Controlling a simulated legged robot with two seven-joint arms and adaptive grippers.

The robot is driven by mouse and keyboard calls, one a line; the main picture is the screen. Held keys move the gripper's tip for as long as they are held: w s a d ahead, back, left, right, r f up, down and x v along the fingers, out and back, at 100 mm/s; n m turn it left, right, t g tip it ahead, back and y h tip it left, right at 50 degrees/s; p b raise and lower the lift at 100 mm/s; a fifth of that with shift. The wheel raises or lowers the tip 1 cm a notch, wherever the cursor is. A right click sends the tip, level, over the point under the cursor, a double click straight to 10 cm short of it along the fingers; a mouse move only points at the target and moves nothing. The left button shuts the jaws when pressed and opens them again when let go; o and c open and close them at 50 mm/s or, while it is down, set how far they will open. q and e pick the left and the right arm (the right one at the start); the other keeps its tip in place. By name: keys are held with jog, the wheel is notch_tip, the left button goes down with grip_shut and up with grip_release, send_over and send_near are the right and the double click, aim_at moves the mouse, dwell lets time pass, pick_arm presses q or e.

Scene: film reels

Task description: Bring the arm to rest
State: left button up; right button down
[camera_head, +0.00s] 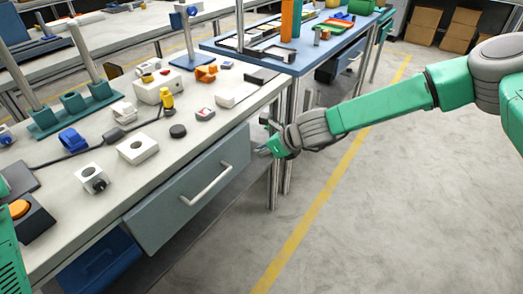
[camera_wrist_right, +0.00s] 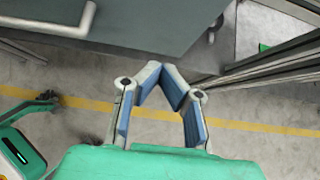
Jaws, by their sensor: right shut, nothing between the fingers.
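My right arm (camera_head: 385,105) is green with grey joints. It reaches in from the right of the head view, out over the floor toward the workbench. My right gripper (camera_head: 263,151) is beside the right end of the bench drawer, below the bench-top level. In the right wrist view my right gripper (camera_wrist_right: 162,72) has its blue-padded fingers brought together at the tips, with nothing between them. The grey drawer front (camera_wrist_right: 150,25) lies just beyond the fingertips in that view. I cannot tell whether they touch. My left gripper is not in view.
The light workbench (camera_head: 222,115) holds several small parts. Its drawer (camera_head: 165,205) has a pale handle (camera_head: 207,185). A blue-topped bench (camera_head: 300,65) with metal legs stands behind. The grey floor (camera_head: 420,210), crossed by a yellow line (camera_head: 318,210), is clear at right.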

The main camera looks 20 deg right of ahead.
jog(key=p+v, duration=0.1)
jog(key=v, duration=0.6)
jog(key=s+a+f+n+g+h, duration=0.1)
jog(key=s+f+n+g, duration=0.1)
jog(key=s+f+n, duration=0.65)
jog(key=s+a+f+n+g+h, duration=0.1)
jog(key=s+f+n+g, duration=0.35)
jog(key=s, duration=0.75)
jog(key=s+d+f+n+h, duration=0.3)
jog(key=s+d+n, duration=0.8)
jog(key=s+n, duration=0.4)
jog(key=shift+n+h, duration=0.3)
jog(key=shift+n, duration=0.2)
jog(key=shift+a+f, duration=0.15)
jog(key=shift+f, duration=0.05)
